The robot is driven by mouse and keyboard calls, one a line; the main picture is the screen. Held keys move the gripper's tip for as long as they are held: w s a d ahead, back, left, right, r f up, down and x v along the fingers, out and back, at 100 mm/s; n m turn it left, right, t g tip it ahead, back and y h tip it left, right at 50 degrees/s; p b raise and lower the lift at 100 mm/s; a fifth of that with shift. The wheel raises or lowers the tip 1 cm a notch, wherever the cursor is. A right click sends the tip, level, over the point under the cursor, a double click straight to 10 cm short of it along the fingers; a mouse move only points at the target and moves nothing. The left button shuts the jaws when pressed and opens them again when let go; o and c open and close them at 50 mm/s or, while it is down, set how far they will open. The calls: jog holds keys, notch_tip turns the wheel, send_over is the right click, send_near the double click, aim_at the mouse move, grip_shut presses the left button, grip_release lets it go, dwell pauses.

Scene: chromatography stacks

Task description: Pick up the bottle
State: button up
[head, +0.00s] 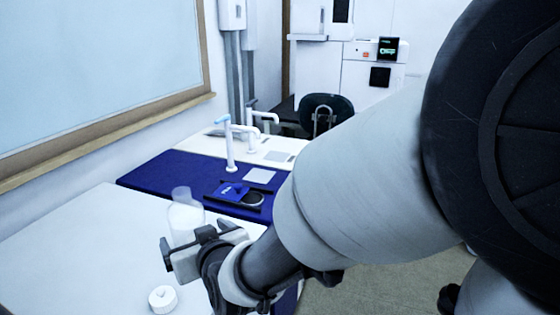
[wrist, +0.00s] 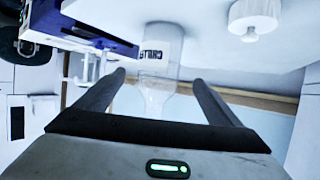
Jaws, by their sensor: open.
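The bottle (head: 184,214) is clear and whitish and stands upright on the white bench top in the head view. It also shows in the wrist view (wrist: 162,50), turned upside down in the picture, with dark lettering on a pale label. My gripper (head: 190,249) is open at the bottle, in front of its lower part in the head view. In the wrist view the bottle's clear neck lies between the two dark fingers (wrist: 158,78). I see a gap on each side; the bottle's base is partly hidden in the head view.
A white round cap-like piece (head: 162,298) lies on the bench (head: 90,245) near the bottle; it also shows in the wrist view (wrist: 254,18). Behind is a blue mat (head: 152,171) with a blue-and-black device (head: 232,193) and a tall white stand (head: 229,148). The bench left of the bottle is clear.

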aim_at(192, 231)
jog(key=x, duration=0.3)
jog(key=shift+w+a, duration=0.15)
jog(key=shift+w, duration=0.05)
jog(key=shift+f+b+x, duration=0.15)
jog(key=shift+b+x, duration=0.2)
jog(key=shift+x, duration=1)
jog(key=shift+f+b+x, duration=0.15)
jog(key=shift+b+x, duration=0.2)
jog(key=shift+x, duration=1)
jog(key=shift+s, duration=0.1)
jog(key=shift+c, duration=0.5)
jog(key=c, duration=1.4)
jog(key=shift+r, duration=0.2)
jog(key=c, duration=0.3)
